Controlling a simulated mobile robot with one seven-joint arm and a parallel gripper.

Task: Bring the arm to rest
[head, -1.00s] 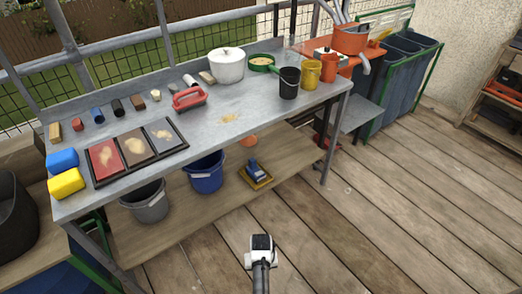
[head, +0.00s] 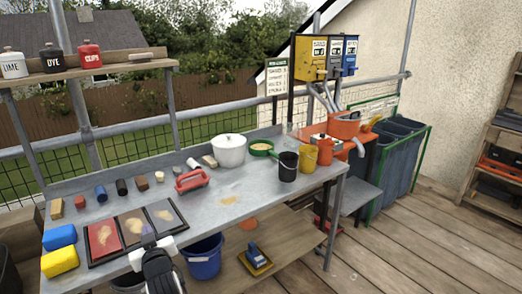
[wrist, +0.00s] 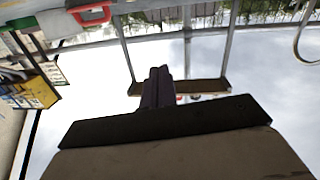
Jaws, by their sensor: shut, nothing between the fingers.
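My gripper (head: 148,242) shows at the bottom of the head view, left of centre, raised in front of the workbench. Its tip overlaps the lower edge of the black tray with red, brown and grey panels (head: 75,230); I cannot tell the gap between them. In the wrist view the dark fingers (wrist: 158,78) are together with nothing between them. That view looks outward past the bench to the railing and bright sky.
A wooden shelf (head: 120,66) with canisters stands behind. Open deck floor (head: 400,245) lies at right.

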